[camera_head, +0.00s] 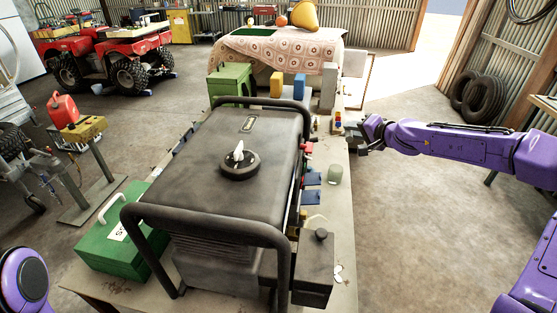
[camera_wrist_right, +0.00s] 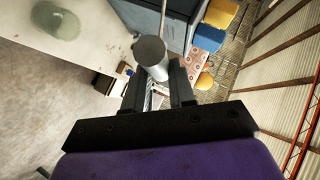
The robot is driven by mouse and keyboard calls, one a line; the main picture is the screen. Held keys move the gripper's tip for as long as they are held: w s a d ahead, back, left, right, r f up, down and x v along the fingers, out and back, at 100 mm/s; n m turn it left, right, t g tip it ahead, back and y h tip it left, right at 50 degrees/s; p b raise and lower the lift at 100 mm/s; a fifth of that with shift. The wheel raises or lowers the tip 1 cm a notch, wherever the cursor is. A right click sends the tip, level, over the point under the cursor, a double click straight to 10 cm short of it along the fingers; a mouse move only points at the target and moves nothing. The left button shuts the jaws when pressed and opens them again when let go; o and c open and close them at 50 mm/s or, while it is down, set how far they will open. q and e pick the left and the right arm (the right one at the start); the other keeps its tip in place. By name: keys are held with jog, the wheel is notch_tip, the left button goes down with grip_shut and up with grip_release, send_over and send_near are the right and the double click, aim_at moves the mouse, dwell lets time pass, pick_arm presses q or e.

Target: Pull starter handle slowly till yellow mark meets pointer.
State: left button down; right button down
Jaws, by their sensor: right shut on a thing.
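A dark generator (camera_head: 225,150) in a black tube frame stands on the bench, with a round cap on top. My right gripper (camera_head: 364,143) is just beyond the bench's right edge, out to the right of the generator. In the right wrist view my gripper (camera_wrist_right: 158,88) is shut on a grey cylinder, which looks like the starter handle (camera_wrist_right: 150,53). In the head view the handle is too small to make out. A small red, yellow and blue piece (camera_head: 338,121) stands by the bench edge near the gripper. I cannot make out a yellow mark or a pointer. My left gripper is out of view.
A green box (camera_head: 118,235) stands left of the generator. A glass jar (camera_head: 335,175) stands on the bench (camera_head: 341,215) to its right, near small blue and red parts. A cloth-covered table (camera_head: 325,55) is behind. The floor right of the bench is clear below my right arm.

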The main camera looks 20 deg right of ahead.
aim_at(345, 135)
jog(key=a+b, duration=0.1)
jog(key=w+a+f+b, duration=0.2)
jog(key=shift+a, duration=0.15)
jog(key=shift+w+a+f+b, duration=0.15)
jog(key=shift+w+a+b, duration=0.2)
jog(key=shift+a, duration=0.25)
jog(key=shift+w+a+f+b, duration=0.15)
jog(key=shift+w+a+b, duration=0.2)
jog(key=shift+a, duration=0.2)
jog(key=c, duration=0.9)
grip_release()
jog(key=shift+d, duration=0.1)
jog(key=shift+o, duration=0.2)
jog(key=shift+d, duration=0.1)
jog(key=shift+r, duration=0.15)
